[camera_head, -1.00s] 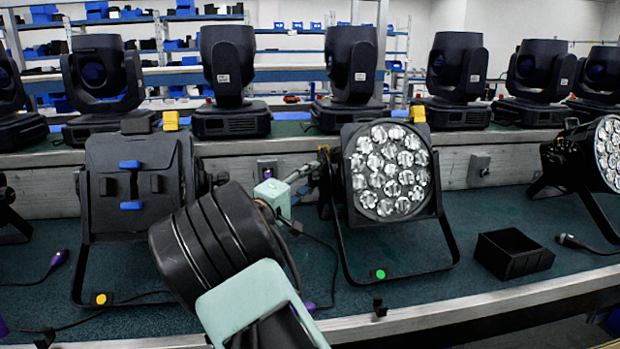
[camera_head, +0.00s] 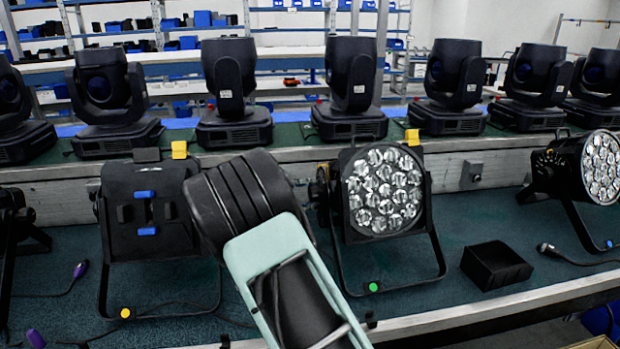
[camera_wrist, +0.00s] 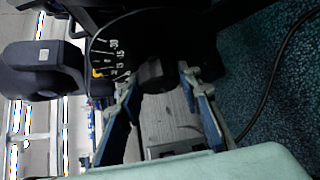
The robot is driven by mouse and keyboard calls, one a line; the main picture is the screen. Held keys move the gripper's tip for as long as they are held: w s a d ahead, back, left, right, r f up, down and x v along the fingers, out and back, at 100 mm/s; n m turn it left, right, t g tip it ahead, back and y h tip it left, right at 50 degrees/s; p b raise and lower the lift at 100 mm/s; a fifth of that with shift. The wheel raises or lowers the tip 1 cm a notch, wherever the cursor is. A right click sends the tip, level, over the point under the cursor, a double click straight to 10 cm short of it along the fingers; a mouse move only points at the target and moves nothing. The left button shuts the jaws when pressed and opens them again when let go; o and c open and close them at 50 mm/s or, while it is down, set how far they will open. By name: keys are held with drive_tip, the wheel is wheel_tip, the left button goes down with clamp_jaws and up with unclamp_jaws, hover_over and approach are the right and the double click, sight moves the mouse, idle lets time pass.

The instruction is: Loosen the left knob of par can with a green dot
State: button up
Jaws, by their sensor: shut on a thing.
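The par can (camera_head: 384,192) with the green dot (camera_head: 373,287) stands in the head view right of centre, its lens face towards me. My forearm reaches up to its left side and hides its left knob and my gripper there. In the wrist view, the black knob (camera_wrist: 152,76) sits in front of a dark dial with white numbers on the par can's side. My gripper (camera_wrist: 157,83) has one finger on each side of this knob and is shut on it. How loose the knob is cannot be seen.
A par can with a yellow dot (camera_head: 148,215) stands close to the left of my arm. Several moving-head lights line the shelf behind.

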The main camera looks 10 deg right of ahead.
drive_tip(key=n+g+p, duration=0.1)
drive_tip(key=p, duration=0.4)
drive_tip(key=n+g+p, duration=0.1)
drive_tip(key=g+p, duration=0.1)
drive_tip(key=p, duration=0.3)
drive_tip(key=shift+r+n+g+y, duration=0.3)
drive_tip(key=shift+r+n+y, duration=0.1)
drive_tip(key=g+p, duration=0.1)
drive_tip(key=p, duration=0.1)
drive_tip(key=n+g+p, duration=0.1)
drive_tip(key=p, duration=0.1)
drive_tip(key=shift+f+n, duration=0.3)
drive_tip(key=shift+f, duration=0.05)
drive_tip(key=shift+g+p, duration=0.3)
drive_tip(key=shift+p, duration=0.05)
drive_tip(key=o, duration=1.2)
drive_tip(key=shift+c, duration=0.2)
drive_tip(key=v, duration=1.2)
drive_tip(key=shift+r, duration=0.15)
drive_tip(key=shift+d, duration=0.15)
